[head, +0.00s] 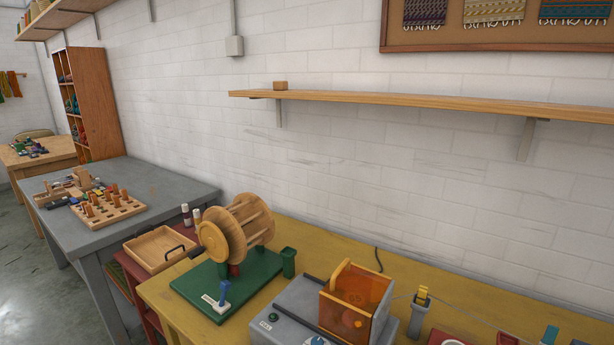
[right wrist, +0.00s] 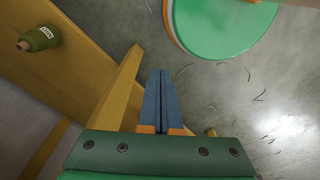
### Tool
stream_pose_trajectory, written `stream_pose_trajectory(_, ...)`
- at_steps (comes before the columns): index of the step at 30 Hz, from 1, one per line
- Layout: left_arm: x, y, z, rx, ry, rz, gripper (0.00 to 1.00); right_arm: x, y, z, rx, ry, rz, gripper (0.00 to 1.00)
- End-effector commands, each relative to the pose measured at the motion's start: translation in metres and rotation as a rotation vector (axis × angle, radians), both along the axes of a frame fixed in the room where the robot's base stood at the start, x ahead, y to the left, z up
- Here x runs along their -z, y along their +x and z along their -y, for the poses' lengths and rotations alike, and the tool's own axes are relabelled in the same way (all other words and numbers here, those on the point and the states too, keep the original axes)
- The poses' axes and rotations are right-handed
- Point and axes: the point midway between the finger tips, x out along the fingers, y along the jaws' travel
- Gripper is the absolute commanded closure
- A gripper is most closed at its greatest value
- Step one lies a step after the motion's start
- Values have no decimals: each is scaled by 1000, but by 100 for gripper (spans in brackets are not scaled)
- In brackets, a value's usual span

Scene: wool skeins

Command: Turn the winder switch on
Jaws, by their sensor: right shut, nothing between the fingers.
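A winder with a round wooden drum (head: 238,228) stands on a green base plate (head: 262,282) on the yellow table (head: 166,304). A small upright blue lever (head: 224,291) stands on the front of the plate beside a white label; I cannot tell whether it is on or off. A grey machine (head: 290,302) with an orange see-through box (head: 357,296) stands to the right, its front cut off by the picture edge. My right gripper (right wrist: 160,74) shows blue fingers shut together, empty, above the grey floor in the right wrist view. My left gripper is not in view.
A wooden tray (head: 159,249) lies left of the winder. A grey table (head: 130,184) with a peg board (head: 107,208) stands farther left. A wooden shelf (head: 420,101) juts from the wall above. A dark green labelled thing (right wrist: 40,38) shows in the right wrist view.

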Motion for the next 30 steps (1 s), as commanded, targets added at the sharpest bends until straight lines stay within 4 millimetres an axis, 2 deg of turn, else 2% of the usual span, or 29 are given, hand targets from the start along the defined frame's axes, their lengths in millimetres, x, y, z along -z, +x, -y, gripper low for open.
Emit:
stream_pose_trajectory(1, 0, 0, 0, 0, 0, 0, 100, 2, -7, 1, -2, -2, -7, 100)
stream_pose_trajectory(4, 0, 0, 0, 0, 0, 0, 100, 4, -12, 2, -3, -2, -9, 100)
stream_pose_trajectory(14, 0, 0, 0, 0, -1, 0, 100, 3, -11, 2, -3, -2, -10, 100)
stream_pose_trajectory(17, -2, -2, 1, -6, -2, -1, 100, -2, -2, 3, -6, -4, 2, 100)
stream_pose_trajectory(20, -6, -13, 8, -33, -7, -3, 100, -20, 26, 9, -24, -10, 36, 100)
stream_pose_trajectory(24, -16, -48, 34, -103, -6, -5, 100, -74, 75, 23, -76, -9, 108, 100)
stream_pose_trajectory(27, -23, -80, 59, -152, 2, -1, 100, -114, 90, 36, -113, 6, 161, 100)
stream_pose_trajectory(30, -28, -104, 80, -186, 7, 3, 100, -148, 96, 47, -141, 19, 200, 100)
